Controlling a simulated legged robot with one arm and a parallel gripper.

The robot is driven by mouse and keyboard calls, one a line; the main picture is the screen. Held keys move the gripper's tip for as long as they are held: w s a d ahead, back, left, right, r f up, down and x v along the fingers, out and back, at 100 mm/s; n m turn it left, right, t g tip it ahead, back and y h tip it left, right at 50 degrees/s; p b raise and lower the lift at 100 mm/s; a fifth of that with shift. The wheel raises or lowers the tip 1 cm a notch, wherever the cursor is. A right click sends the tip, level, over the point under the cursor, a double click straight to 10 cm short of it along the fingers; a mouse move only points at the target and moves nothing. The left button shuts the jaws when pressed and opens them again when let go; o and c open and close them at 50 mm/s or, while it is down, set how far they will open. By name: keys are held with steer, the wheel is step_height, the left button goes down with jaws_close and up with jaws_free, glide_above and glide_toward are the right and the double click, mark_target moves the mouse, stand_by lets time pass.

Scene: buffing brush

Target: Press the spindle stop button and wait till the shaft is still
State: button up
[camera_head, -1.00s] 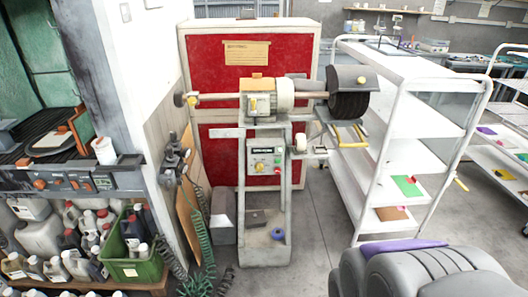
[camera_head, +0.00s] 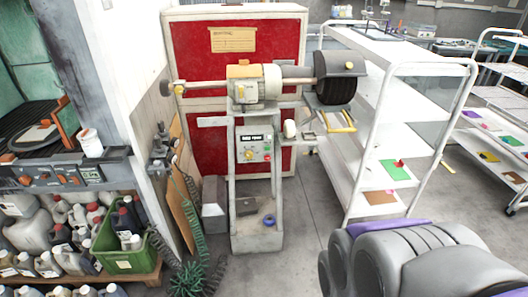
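The buffing machine stands ahead of me on a pedestal (camera_head: 243,207), with a cream motor housing (camera_head: 262,87) on top. A horizontal shaft (camera_head: 204,85) runs through the housing. A dark round brush (camera_head: 335,89) sits on its right end under a grey guard (camera_head: 341,63). The control panel (camera_head: 254,136) on the pedestal front has a small display, a yellow knob (camera_head: 249,155), a green button and a red button (camera_head: 267,158). Labels are too small to read. I cannot tell whether the shaft is turning. Only a grey and purple part of my arm shows at lower right; my gripper is not visible.
A white shelf cart (camera_head: 378,122) stands right of the machine, and a red board (camera_head: 204,142) is behind it. A green crate (camera_head: 126,250) of bottles and a coiled green hose (camera_head: 188,279) are at left. Grey floor (camera_head: 297,238) lies open before the machine.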

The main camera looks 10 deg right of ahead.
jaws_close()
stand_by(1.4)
